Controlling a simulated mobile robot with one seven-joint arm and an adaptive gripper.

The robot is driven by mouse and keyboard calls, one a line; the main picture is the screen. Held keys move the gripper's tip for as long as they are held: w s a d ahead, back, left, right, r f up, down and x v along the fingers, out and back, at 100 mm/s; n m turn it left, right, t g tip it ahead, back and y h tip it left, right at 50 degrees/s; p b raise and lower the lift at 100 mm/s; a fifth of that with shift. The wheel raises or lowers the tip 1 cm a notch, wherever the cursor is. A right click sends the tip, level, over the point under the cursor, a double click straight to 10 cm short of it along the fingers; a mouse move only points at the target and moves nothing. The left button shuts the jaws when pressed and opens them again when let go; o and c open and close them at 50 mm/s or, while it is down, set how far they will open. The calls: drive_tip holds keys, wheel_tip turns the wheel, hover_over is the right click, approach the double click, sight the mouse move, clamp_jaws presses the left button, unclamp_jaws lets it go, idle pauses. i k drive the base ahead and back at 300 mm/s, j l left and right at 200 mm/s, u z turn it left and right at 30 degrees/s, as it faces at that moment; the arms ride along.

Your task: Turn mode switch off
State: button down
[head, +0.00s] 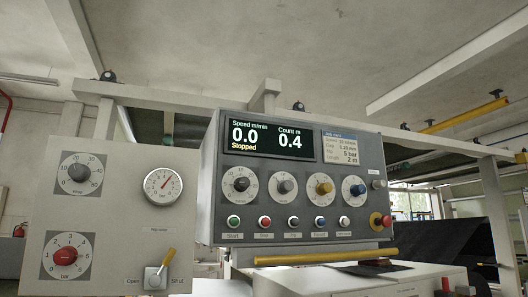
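The dark grey control panel (290,225) faces me in the middle of the head view. A small grey knob (377,184) sits at the panel's right edge. The labels are too small to read, so I cannot tell which is the mode switch. The display (268,137) reads 0.0 m/min, Stopped, count 0.4 m. My gripper is not in view.
A pale panel (115,215) on the left carries a grey dial (79,173), a red dial (65,255), a gauge (163,185) and a yellow-handled lever (158,275). Below the knobs are several push buttons (264,222) and a red emergency button (380,222). A yellow bar (325,257) runs below.

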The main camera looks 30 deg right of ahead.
sight(284, 187)
drive_tip(key=z, duration=1.3)
